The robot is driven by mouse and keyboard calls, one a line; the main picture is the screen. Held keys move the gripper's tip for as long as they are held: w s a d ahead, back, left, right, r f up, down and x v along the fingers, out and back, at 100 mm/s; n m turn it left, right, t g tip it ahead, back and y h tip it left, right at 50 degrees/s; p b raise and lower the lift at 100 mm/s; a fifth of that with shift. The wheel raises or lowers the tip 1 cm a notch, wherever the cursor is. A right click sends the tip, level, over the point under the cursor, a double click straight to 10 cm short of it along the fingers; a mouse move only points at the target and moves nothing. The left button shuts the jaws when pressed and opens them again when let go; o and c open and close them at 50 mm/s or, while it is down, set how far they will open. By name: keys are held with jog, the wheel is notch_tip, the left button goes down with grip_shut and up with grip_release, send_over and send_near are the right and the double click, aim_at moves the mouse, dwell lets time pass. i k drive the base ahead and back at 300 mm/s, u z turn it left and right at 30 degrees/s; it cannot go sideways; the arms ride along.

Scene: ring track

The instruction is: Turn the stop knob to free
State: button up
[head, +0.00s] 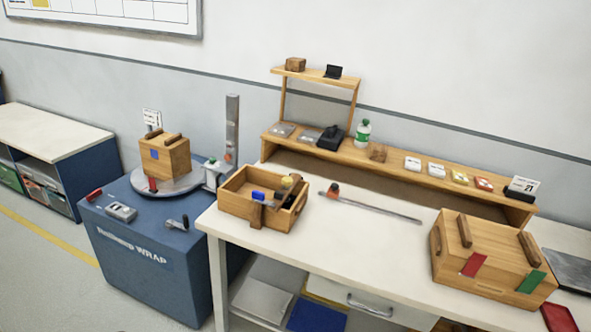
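No part is clearly marked as the stop knob, and I cannot read any free position. A round turntable (195,181) sits on a blue cabinet (140,262) at the left and bears a wooden box (165,160). A small white fitting with a green top (213,173) stands at the turntable's right edge, beside an upright metal post (232,125). A dark crank-like handle (177,223) and a grey device (121,211) lie on the cabinet's front top. An orange-red piece (333,189) sits on a metal bar on the bench. My gripper is out of view.
The pale workbench (330,240) bears an open wooden tray (240,207) with small items and a closed wooden box (490,258) at the right. A wooden shelf (400,180) runs behind. A low cabinet (45,145) stands far left; floor lies clear before it.

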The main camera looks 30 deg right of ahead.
aim_at(334, 187)
jog(key=z, duration=0.2)
jog(key=i, duration=1.65)
jog(key=z, duration=0.95)
jog(key=i, duration=1.15)
jog(key=z, duration=0.5)
